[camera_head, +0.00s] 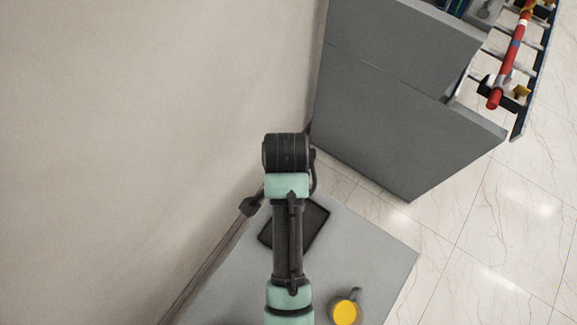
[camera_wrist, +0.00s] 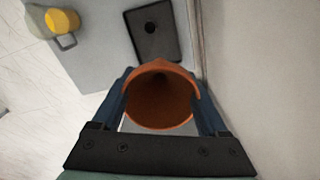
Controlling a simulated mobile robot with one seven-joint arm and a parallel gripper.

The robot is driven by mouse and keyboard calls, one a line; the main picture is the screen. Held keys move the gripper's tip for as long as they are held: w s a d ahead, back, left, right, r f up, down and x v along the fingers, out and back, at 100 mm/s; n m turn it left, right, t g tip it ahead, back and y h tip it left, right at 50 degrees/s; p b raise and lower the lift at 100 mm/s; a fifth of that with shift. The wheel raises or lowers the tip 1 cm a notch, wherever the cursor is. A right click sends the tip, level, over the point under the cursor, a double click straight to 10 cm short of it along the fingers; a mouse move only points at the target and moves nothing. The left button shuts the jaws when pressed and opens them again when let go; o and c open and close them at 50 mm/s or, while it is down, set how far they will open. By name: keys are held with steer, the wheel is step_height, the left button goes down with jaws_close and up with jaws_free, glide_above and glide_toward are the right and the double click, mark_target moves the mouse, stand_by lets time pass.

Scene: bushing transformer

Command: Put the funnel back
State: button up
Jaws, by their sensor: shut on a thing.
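The orange funnel (camera_wrist: 160,98) shows in the wrist view with its wide mouth toward the camera. My gripper (camera_wrist: 162,100) is shut on it, with one blue finger on each side. The funnel's lower end is hidden behind its own mouth. In the head view the funnel and my gripper's fingers are hidden by my arm. A black rectangular tray (camera_wrist: 151,30) with a small dark spot in its middle lies on the grey surface just beyond the funnel in the wrist view. The tray (camera_head: 312,222) also shows in the head view, partly behind my arm.
A grey jug with a yellow top (camera_head: 345,312) stands on the grey tabletop (camera_head: 382,255), right of my arm; it also shows in the wrist view (camera_wrist: 62,22). A wall (camera_head: 150,130) borders the table's left. A grey cabinet (camera_head: 390,110) stands beyond, with a rack holding a red pole (camera_head: 510,58).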

steer(key=s+f+m+b, duration=0.1)
steer(key=f+m+b, duration=0.3)
steer(key=f, duration=0.4)
steer(key=s+f+m+b, duration=0.1)
steer(key=f+m+b, duration=0.3)
steer(key=f, duration=0.4)
steer(key=s+f+m+b, duration=0.2)
steer(key=f+m+b, duration=0.2)
steer(key=f+m, duration=0.2)
steer(key=shift+a+f+b, duration=0.2)
steer(key=shift+f+b, duration=0.15)
steer(key=shift+f, duration=1)
steer(key=shift+s+f, duration=0.1)
steer(key=o, duration=1.2)
